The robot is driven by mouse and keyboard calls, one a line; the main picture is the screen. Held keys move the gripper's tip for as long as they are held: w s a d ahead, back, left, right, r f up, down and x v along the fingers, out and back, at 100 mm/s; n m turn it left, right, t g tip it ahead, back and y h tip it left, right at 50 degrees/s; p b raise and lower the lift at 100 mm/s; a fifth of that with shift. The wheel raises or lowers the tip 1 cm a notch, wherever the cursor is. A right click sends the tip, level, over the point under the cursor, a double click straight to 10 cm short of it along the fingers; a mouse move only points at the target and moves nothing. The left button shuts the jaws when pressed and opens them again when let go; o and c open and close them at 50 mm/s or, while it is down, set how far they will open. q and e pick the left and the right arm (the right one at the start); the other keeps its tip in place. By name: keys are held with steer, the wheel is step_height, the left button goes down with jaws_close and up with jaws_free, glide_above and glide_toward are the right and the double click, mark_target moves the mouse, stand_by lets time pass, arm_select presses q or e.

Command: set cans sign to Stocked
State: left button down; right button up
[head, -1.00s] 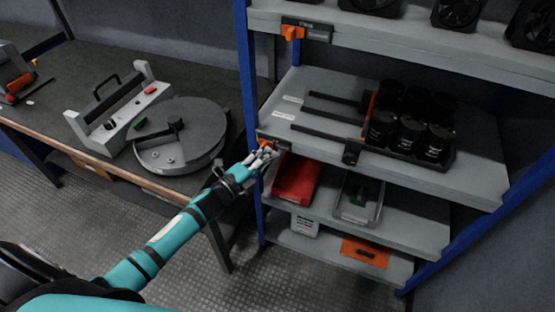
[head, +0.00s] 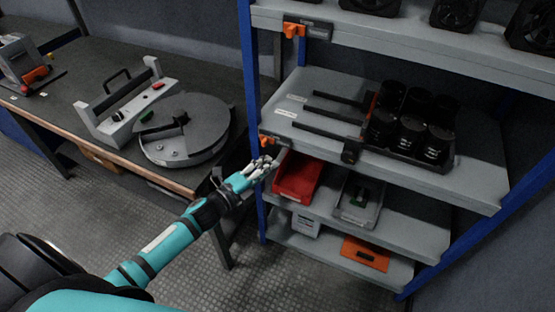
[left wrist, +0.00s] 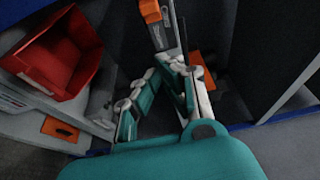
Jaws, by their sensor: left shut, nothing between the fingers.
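The cans sign (head: 283,145) is a small dark plate on the front edge of the middle shelf, near the left blue post. Its orange slider (head: 267,140) shows at the sign's left end; the lettering is too small to read. Black cans (head: 410,125) stand in a rack on that shelf. My left gripper (head: 269,165) is shut and empty, just below the sign and apart from the slider. In the left wrist view, its fingers (left wrist: 168,70) are together below an orange slider (left wrist: 150,10) on a grey strip. My right gripper is out of view.
A similar sign with an orange slider (head: 293,29) is on the upper shelf edge. A red bin (head: 298,178) and a grey tray (head: 359,200) sit on the shelf below, close to my left gripper. A workbench (head: 60,100) with fixtures stands at left.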

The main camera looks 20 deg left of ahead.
arm_select(q)
steer(key=v, duration=0.5)
steer(key=shift+d, duration=0.1)
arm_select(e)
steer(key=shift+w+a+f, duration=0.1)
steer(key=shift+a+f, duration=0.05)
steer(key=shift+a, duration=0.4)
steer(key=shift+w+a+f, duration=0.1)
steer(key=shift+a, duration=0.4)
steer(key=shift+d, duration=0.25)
